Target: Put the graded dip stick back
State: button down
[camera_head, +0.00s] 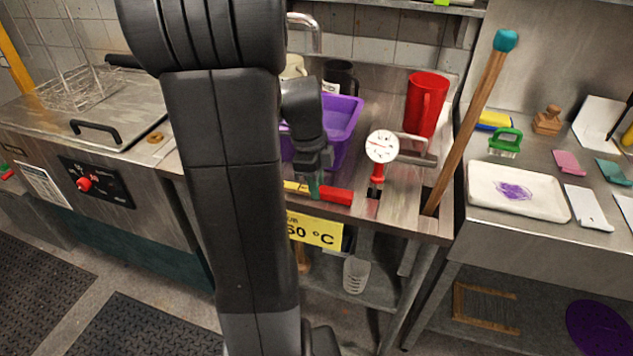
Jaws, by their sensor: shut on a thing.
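The graded dip stick (335,195) has a red end at the right and a yellow marked part at the left. It lies roughly level across the view, in front of the bench's front edge. My gripper (314,183) is shut on it near where the yellow meets the red. My arm hides the stick's left end. I cannot tell how far the stick is from the bench top. To its right, a round white dial thermometer (381,147) with a red stem stands at a dark slot in the front of the steel bench (400,211).
A purple tub (341,125) stands behind my gripper. A red jug (426,103) is at the back right. A long teal-topped wooden stick (474,115) leans right of the thermometer. A white tray (516,191) lies on the right counter. A yellow temperature sign (314,229) hangs below the bench edge.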

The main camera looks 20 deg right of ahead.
jog(key=c, duration=1.1)
grip_release()
notch_tip(320, 180, up, 14)
jog(key=w+a+p, duration=0.1)
jog(key=shift+a+f, duration=0.15)
jog(key=shift+a, duration=0.15)
jog(key=f, duration=0.4)
jog(key=d+f, duration=0.1)
jog(key=f, duration=0.4)
jog(key=s+f+b, duration=0.1)
jog(key=f, duration=0.3)
jog(key=shift+d+f, duration=0.3)
notch_tip(320, 180, up, 2)
jog(key=shift+r+p, duration=0.1)
jog(key=shift+p, duration=0.9)
jog(key=shift+r+p, duration=0.55)
jog(key=shift+r, duration=0.35)
jog(key=shift+f, duration=0.15)
